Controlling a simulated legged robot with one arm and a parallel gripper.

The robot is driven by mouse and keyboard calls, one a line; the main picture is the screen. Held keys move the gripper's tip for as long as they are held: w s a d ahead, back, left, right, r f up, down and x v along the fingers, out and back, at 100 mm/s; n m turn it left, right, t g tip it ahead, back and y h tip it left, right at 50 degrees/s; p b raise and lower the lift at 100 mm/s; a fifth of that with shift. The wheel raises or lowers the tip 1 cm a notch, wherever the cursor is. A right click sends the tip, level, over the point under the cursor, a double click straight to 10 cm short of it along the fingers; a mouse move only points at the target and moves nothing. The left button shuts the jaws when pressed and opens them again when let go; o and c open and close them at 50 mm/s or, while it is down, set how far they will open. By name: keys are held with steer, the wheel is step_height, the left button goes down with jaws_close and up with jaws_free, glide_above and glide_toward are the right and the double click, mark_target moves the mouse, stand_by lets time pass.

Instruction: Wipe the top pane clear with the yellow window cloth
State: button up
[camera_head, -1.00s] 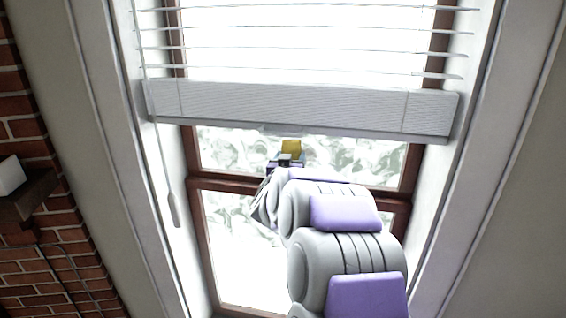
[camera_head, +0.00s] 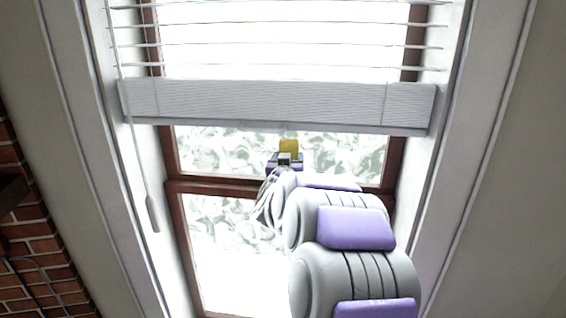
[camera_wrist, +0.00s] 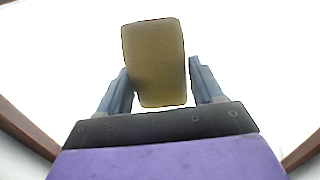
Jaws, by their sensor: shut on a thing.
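The yellow window cloth (camera_head: 289,146) is at the end of my arm, in front of the top pane (camera_head: 345,152). In the wrist view the cloth (camera_wrist: 155,60) stands between the two fingers. My gripper (camera_head: 285,158) is shut on it; the wrist view shows the gripper (camera_wrist: 160,85) from behind. The top pane has a pale, swirly pattern across its visible part, below the blind. I cannot tell whether the cloth touches the glass.
A white blind (camera_head: 275,105) hangs over the upper window, its bottom rail just above the cloth. A pull cord with a tassel (camera_head: 152,213) hangs at left. A lower pane (camera_head: 225,240) lies below a brown crossbar (camera_head: 215,187). Brick wall (camera_head: 35,225) is at far left.

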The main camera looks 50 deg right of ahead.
mark_target(251, 152)
steer(key=s+d, duration=0.1)
steer(key=s+b, duration=0.1)
steer(key=shift+s+d, duration=0.3)
steer(key=shift+d, duration=0.1)
steer(key=shift+w, duration=0.1)
steer(key=shift+w+a+r+p, duration=0.1)
steer(key=shift+w+a+p, duration=0.2)
steer(key=shift+w+a, duration=0.1)
steer(key=shift+w+a+p, duration=0.6)
steer(key=shift+w+p, duration=0.15)
steer(key=shift+w, duration=0.15)
steer(key=shift+w+a+p, duration=0.65)
steer(key=shift+w+p, duration=0.1)
steer(key=shift+w, duration=0.1)
steer(key=shift+w+a+p, duration=0.6)
steer(key=shift+w+p, duration=0.15)
steer(key=shift+w, duration=0.15)
steer(key=shift+w+a+p, duration=0.4)
steer(key=shift+w+p, duration=0.15)
steer(key=shift+p, duration=0.1)
steer(key=shift+w+a+p, duration=0.1)
steer(key=shift+w+a, duration=0.5)
steer(key=shift+w, duration=0.2)
steer(key=shift+w+a+p, duration=0.1)
steer(key=shift+w+a, duration=0.45)
steer(key=shift+w, duration=0.3)
steer(key=shift+w+a+p, duration=0.1)
steer(key=shift+w+a, duration=0.5)
steer(key=shift+w, duration=0.2)
